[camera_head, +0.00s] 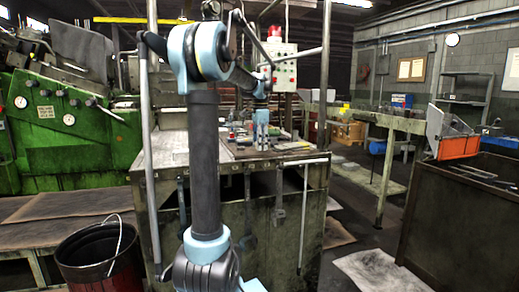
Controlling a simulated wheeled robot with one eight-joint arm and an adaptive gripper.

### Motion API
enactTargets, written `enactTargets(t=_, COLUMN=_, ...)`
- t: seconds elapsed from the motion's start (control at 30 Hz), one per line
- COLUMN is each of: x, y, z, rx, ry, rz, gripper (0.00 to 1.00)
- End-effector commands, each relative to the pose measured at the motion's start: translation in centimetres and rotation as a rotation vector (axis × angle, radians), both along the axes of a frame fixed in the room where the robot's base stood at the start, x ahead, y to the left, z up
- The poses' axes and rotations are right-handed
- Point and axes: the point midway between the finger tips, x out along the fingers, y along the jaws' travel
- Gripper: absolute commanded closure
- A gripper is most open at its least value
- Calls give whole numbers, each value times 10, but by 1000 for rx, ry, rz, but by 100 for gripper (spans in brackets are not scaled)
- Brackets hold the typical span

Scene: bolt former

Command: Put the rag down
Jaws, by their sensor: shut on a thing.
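My arm rises in front of me and bends down over the metal workbench (172,146). My gripper (262,143) is small in the view, low over the bench top among small parts. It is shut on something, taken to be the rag. The rag itself is too small or too hidden to make out, and I cannot tell whether it touches the bench.
Small tools and parts lie around the gripper on the bench. A dark red bucket (98,262) stands at the front left. A green machine (60,140) is at the left. An orange bin (458,147) sits on a dark cabinet (450,215) at the right.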

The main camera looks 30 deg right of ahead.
Motion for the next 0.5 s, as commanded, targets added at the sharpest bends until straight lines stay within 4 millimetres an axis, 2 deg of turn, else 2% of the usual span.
enactTargets(t=0.13, x=0, y=0, z=-17, rx=0, ry=0, rz=0, gripper=89)
enactTargets(t=0.5, x=0, y=0, z=-20, rx=0, ry=0, rz=0, gripper=89)
